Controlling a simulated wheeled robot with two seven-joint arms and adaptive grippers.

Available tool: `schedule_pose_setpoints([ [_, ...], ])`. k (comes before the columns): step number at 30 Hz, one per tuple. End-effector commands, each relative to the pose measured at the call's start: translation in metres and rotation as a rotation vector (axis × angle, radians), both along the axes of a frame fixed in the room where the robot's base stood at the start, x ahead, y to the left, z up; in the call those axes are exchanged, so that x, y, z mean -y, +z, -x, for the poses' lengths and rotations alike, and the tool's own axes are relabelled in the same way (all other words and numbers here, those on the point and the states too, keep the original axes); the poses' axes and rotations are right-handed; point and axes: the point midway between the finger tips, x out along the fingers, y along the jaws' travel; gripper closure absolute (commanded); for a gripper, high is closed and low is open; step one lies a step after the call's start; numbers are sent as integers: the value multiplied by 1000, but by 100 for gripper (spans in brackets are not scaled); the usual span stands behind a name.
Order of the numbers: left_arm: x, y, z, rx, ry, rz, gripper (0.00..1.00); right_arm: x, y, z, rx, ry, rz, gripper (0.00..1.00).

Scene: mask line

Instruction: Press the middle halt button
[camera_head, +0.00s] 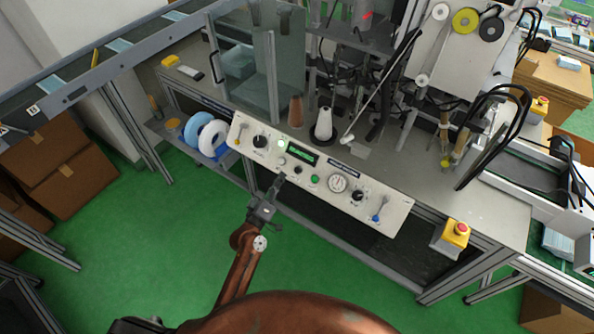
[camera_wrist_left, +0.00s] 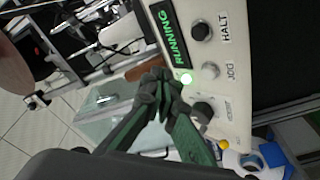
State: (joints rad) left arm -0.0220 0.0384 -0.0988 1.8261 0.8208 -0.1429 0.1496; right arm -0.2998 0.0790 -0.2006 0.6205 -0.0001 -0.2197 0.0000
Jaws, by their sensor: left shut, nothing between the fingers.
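The white control panel (camera_head: 232,136) runs along the front of the machine. Its display (camera_head: 302,152) reads RUNNING in green in the left wrist view (camera_wrist_left: 168,33). The black halt button (camera_head: 298,169) sits just below the display; in the wrist view the halt button (camera_wrist_left: 202,32) is beside its HALT label. The grey JOG button (camera_wrist_left: 210,70) is beside it. My left gripper (camera_head: 279,181) is shut and empty, in front of the panel's lower edge, left of the halt button. In the wrist view its fingertips (camera_wrist_left: 176,98) appear near the lit lamp (camera_wrist_left: 186,78), apart from the halt button.
The panel also has a black knob (camera_head: 259,141), a green button (camera_head: 315,179), a gauge (camera_head: 338,183) and a blue-tipped lever (camera_head: 377,214). A yellow box with a red button (camera_head: 457,231) stands at the right. Green floor lies open in front.

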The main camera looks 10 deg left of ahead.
Motion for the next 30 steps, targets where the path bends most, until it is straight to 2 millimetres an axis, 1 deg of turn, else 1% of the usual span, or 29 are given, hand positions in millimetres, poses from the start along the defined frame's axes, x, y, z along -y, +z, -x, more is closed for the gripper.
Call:
schedule_pose_setpoints([
  [1, 0, 7, -1, 12, -1, 10, 100, 1, 0, 0, 0, 1, 1, 60],
  [4, 1, 14, -1, 22, -2, 20, 100, 3, 0, 0, 0, 1, 3, 60],
  [14, 2, 13, -2, 22, -2, 20, 100, 4, 0, 0, -1, 2, 4, 60],
  [20, 6, 1, -12, 20, -3, 21, 100, 4, -12, 4, -8, 1, 4, 60],
  [30, 17, -31, -45, 19, -2, 20, 100, 0, -47, 17, -29, 0, 0, 60],
])
